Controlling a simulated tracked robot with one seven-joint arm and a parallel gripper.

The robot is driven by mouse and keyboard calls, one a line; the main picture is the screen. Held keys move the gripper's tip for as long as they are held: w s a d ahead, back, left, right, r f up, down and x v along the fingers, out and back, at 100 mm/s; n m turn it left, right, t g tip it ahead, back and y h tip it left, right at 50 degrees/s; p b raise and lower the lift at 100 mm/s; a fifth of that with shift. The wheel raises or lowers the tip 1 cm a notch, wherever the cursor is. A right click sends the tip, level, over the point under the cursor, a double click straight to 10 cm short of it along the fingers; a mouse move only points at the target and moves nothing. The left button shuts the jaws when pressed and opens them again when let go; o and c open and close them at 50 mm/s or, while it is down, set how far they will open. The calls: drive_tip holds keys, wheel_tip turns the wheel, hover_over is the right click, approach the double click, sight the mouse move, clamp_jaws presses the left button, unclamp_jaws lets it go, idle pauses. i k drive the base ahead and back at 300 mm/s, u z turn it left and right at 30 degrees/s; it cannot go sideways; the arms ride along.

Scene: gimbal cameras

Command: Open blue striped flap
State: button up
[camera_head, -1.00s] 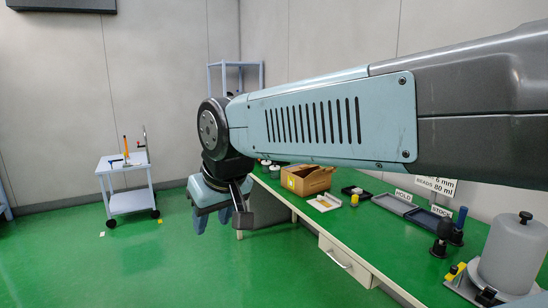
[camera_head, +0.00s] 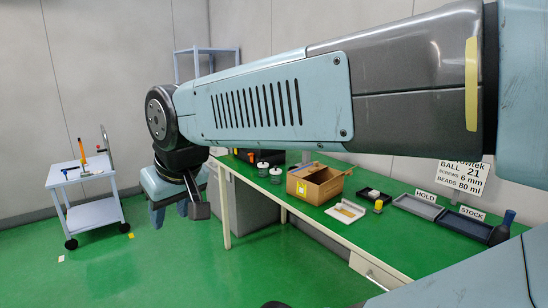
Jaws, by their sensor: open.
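No blue striped flap can be made out in this view. An open cardboard box (camera_head: 313,186) with a yellow label stands on the green table (camera_head: 390,250); I cannot tell stripes on its flaps at this size. A thin blue strip shows at its back edge. My gripper (camera_head: 170,213) hangs at the end of my arm, pointing down, left of the table and apart from it. Its fingers are spread and I see nothing between them.
A white trolley (camera_head: 85,180) with tools stands at the left. On the table are spools (camera_head: 269,171), a small white tray (camera_head: 345,211), and dark trays marked HOLD (camera_head: 418,207) and STOCK (camera_head: 463,227). My arm hides part of the back.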

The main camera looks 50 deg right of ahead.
sight(304, 170)
drive_tip(key=i, duration=1.2)
drive_tip(key=z, duration=3.05)
drive_tip(key=i, duration=1)
drive_tip(key=u, duration=0.35)
